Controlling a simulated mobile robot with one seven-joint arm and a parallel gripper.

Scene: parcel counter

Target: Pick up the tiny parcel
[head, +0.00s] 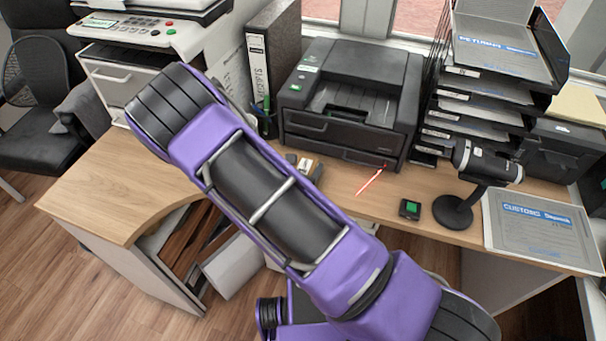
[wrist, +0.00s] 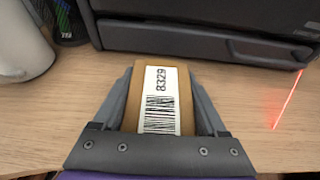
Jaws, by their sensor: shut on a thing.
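The tiny parcel (wrist: 161,100) is a small brown box with a white barcode label reading 8329. In the wrist view it sits between the two grey fingers of my gripper (wrist: 162,80), which is shut on its sides. In the head view the parcel (head: 305,163) shows small beside my purple arm, in front of the black printer. The rest of my gripper is mostly hidden behind the arm there. I cannot tell whether the parcel touches the desk or is slightly above it.
The black printer (head: 350,95) stands just behind the parcel. A pen cup (head: 266,120) and binder (head: 272,55) are to its left. A scanner on a stand (head: 480,165) casts a red line on the desk. A small black box with a green top (head: 410,209) lies nearby.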

